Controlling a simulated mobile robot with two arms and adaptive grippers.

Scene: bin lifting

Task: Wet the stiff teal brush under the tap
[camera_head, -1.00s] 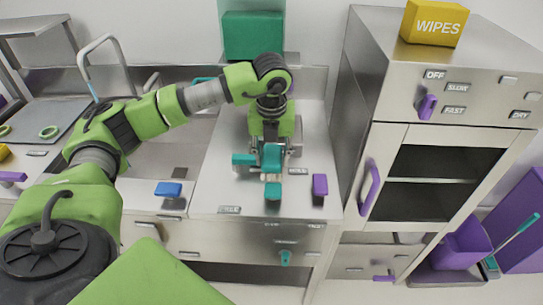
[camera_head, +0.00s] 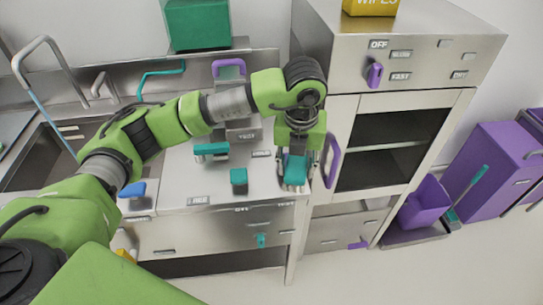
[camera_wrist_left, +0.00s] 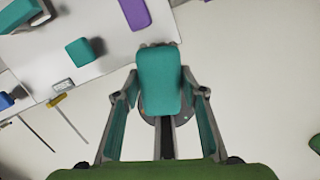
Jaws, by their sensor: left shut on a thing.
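My left gripper (camera_head: 295,155) is shut on a teal brush (camera_head: 294,173), held above the counter's front right edge. In the left wrist view the brush (camera_wrist_left: 158,78) shows as a teal block with a pale edge; its bristles are hardly visible. A second teal brush-like thing (camera_head: 211,150) and a small teal block (camera_head: 239,180) lie on the counter. A teal bent pipe (camera_head: 160,74) and a purple-topped fitting (camera_head: 228,67) are at the back. My right gripper is not in view.
A steel cabinet (camera_head: 340,50) with a purple door handle (camera_head: 332,160) stands close to the right of my gripper. A blue sponge-like block (camera_head: 132,189) lies near the sink. Open floor (camera_head: 330,280) is in front.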

